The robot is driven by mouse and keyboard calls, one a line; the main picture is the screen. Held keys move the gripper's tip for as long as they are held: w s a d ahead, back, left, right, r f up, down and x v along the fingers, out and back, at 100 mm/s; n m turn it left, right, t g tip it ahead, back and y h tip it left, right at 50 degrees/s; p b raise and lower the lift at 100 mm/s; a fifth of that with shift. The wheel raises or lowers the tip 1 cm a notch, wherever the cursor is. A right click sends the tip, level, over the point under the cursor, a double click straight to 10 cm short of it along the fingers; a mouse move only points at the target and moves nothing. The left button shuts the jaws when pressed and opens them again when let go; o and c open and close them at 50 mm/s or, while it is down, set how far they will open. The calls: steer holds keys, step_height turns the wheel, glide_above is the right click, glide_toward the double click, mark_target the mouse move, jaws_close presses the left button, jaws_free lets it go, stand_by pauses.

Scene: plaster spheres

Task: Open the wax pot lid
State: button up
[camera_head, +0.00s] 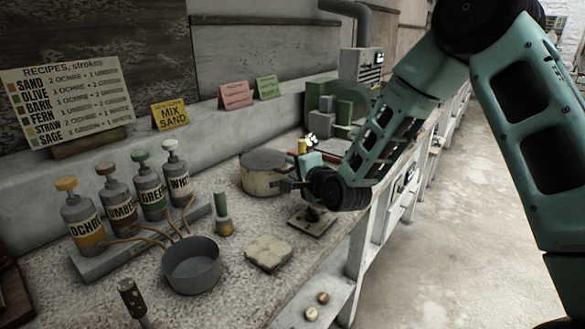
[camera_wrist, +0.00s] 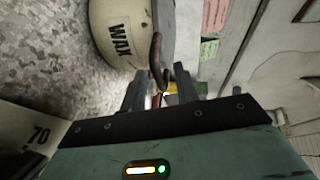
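The wax pot (camera_head: 262,183) is a round cream pot with a grey lid (camera_head: 266,160), which lies flat on top. In the wrist view the pot (camera_wrist: 112,40) shows sideways, with its WAX label and a dark curved handle (camera_wrist: 156,55) at the lid side. My gripper (camera_head: 286,186) is at the pot's right side, low beside it. In the wrist view its two fingers (camera_wrist: 158,80) are apart, and the handle reaches toward the gap between their tips. Clear space shows on both sides of the handle. Whether a finger touches it cannot be told.
A grey pan (camera_head: 191,266), pigment bottles (camera_head: 119,207), a green-topped stick (camera_head: 222,212), a pale slab (camera_head: 268,253) and a dark plate (camera_head: 312,221) stand on the speckled bench nearby. A green machine (camera_head: 335,110) stands behind my gripper. The bench's front edge is close.

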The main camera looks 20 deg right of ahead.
steer(key=shift+w+f, duration=0.15)
steer(key=shift+w, duration=0.25)
jaws_close()
